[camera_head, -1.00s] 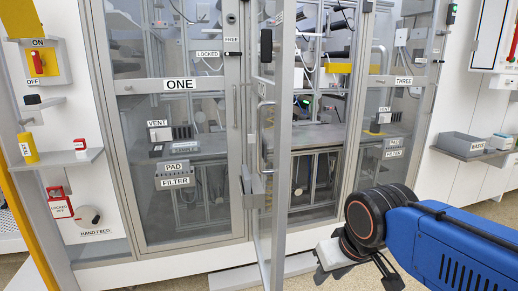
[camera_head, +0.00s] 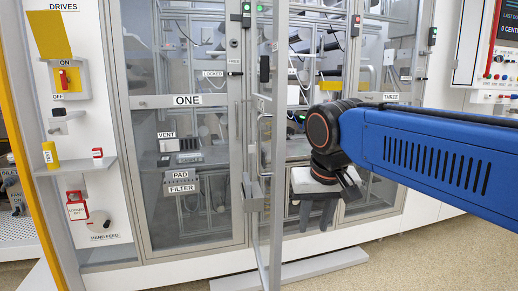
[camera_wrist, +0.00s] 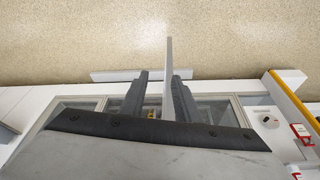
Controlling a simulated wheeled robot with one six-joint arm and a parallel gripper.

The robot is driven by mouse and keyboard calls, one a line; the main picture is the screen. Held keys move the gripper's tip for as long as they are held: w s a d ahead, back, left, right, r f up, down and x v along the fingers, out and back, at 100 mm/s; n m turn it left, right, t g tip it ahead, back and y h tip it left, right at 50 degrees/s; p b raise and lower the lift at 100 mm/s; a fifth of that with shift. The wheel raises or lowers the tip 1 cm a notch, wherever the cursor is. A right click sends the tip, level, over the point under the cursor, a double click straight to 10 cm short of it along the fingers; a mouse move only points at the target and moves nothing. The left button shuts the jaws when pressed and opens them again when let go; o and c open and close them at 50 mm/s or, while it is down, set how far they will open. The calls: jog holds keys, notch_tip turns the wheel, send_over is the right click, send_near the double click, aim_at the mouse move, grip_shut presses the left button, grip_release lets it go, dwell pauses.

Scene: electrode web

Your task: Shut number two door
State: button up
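The number two door (camera_head: 267,200) is a tall grey-framed panel between the doors labelled ONE and THREE. It stands swung outward, seen nearly edge-on, with a small bracket on its left side. My gripper (camera_head: 316,215) shows just right of it in the head view, fingers pointing down. In the wrist view, my two dark fingers (camera_wrist: 160,78) are spread, and the door's pale upright edge (camera_wrist: 168,55) appears in the gap between them. The door seems closer to the right finger; I cannot tell whether they touch. The label for two is not readable.
Door ONE (camera_head: 187,140) is shut at left; door THREE (camera_head: 375,150) is at right, partly behind my arm. A side panel (camera_head: 90,130) with switches and a yellow pillar stand at left. A low grey step (camera_head: 320,264) lies on the floor below the cabinet. Open floor lies in front.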

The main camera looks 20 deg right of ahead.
jog(key=w+a+r+m+g+h, duration=0.1)
jog(key=w+a+r+m, duration=0.15)
jog(key=w+r, duration=0.55)
jog(key=w+a+r+m+h, duration=0.1)
jog(key=w+a+r+m, duration=0.3)
jog(key=r, duration=0.6)
jog(key=m+h, duration=0.1)
jog(key=m, duration=0.3)
send_near(258, 142)
jog(key=shift+n+g, duration=0.25)
jog(key=shift+g, duration=0.15)
jog(key=x, duration=1.1)
jog(key=shift+w+d+f, duration=0.1)
jog(key=shift+w+f, duration=0.1)
jog(key=shift+w, duration=0.25)
grip_shut()
